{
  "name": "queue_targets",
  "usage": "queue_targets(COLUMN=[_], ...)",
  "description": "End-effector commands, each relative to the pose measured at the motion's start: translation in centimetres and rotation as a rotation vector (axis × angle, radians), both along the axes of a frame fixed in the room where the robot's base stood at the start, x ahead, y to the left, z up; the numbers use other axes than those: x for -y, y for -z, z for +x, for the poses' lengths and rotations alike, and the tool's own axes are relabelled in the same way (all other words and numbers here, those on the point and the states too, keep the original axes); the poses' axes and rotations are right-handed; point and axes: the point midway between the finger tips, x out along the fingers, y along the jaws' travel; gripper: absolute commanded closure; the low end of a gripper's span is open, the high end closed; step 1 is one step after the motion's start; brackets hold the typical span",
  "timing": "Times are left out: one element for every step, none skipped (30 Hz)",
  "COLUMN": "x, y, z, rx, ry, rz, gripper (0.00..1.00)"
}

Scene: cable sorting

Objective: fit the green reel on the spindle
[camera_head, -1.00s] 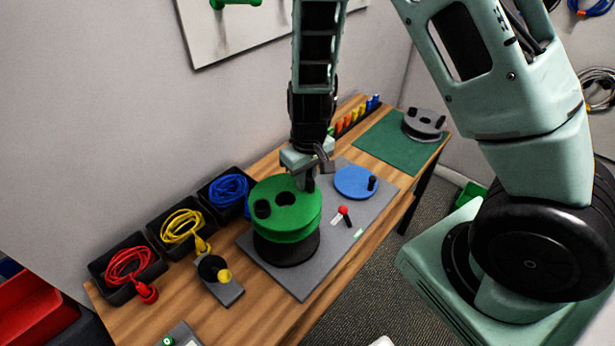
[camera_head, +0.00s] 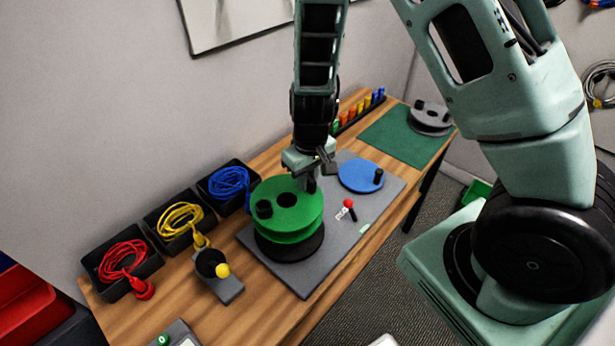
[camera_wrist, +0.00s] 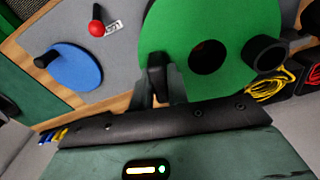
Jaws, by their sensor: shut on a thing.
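The green reel (camera_head: 293,216) sits over a round black base (camera_head: 291,251) on the grey board. Its top has a central hole and a black knob. The reel fills much of the upper wrist view (camera_wrist: 185,30), where the hole looks dark with a reddish tint. My gripper (camera_head: 310,185) is shut on the reel at its far right edge; in the wrist view the black fingers (camera_wrist: 158,78) overlap that edge. Whether they grip a knob or the rim is hidden. The spindle is hidden under the reel, and I cannot tell whether the reel is fully down.
A blue disc (camera_head: 360,176) with a black peg and a red-knobbed lever (camera_head: 349,204) share the grey board (camera_head: 289,286). Black bins of red (camera_head: 122,262), yellow (camera_head: 180,220) and blue (camera_head: 229,184) cable line the wall side. A green mat (camera_head: 403,138) bears a grey reel (camera_head: 430,115).

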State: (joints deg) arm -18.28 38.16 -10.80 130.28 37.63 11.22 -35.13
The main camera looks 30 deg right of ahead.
Motion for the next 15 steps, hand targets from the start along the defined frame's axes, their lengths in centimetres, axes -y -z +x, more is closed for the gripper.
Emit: queue_targets(x=[0.0,0.0,0.0,0.0,0.0,0.0,0.0,0.0,0.0,0.0,0.0,0.0,0.0,0.0,0.0], y=[0.7,0.9,1.1,1.3,1.5,1.8,2.0,2.2,2.4,2.6,2.8,3.1,3.3,3.5,3.8], z=[0.0,0.0,0.0,0.0,0.0,0.0,0.0,0.0,0.0,0.0,0.0,0.0,0.0,0.0,0.0], rx=[0.001,0.001,0.001,0.001,0.001,0.001,0.001,0.001,0.001,0.001,0.001,0.001,0.001,0.001,0.001], ry=[0.001,0.001,0.001,0.001,0.002,0.002,0.002,0.002,0.001,0.001,0.001,0.000,0.000,0.000,0.000], rz=[0.000,0.000,0.000,0.000,0.000,0.000,0.000,0.000,0.000,0.000,0.000,0.000,0.000,0.000,0.000], gripper=[1.00,1.00,1.00,1.00,1.00,1.00,1.00,1.00,1.00,1.00,1.00,1.00,1.00,1.00,1.00])
